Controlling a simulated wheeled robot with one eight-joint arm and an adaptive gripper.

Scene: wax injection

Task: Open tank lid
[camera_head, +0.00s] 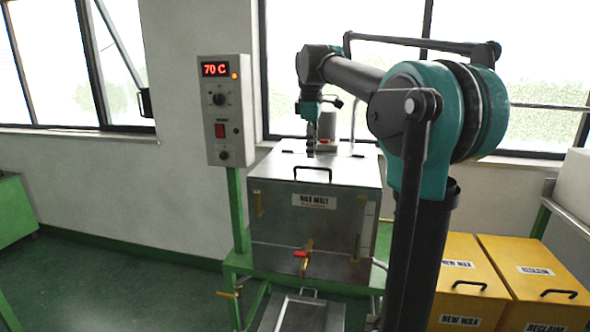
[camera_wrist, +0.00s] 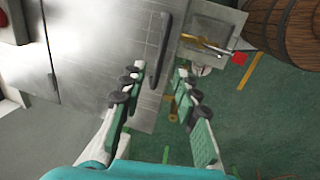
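The steel wax-melt tank (camera_head: 275,222) stands in the middle of the head view, with its lid (camera_head: 345,168) lying flat and closed. A dark bar handle (camera_head: 312,169) sits at the lid's front edge. My gripper (camera_head: 311,150) points down over the lid, just behind the handle in that picture. In the wrist view my gripper (camera_wrist: 158,72) has its fingers spread apart with nothing held. The handle (camera_wrist: 162,40) appears beyond and partly between the fingertips, and I see no contact. The exact height gap is unclear. The lid (camera_wrist: 100,50) fills the upper left there.
A control box (camera_head: 221,110) reading 70 C stands on a green post left of the tank. A red-handled tap (camera_head: 302,254) is on the tank front. Yellow bins (camera_head: 470,270) stand at right. A wooden barrel (camera_wrist: 288,30) shows in the wrist view.

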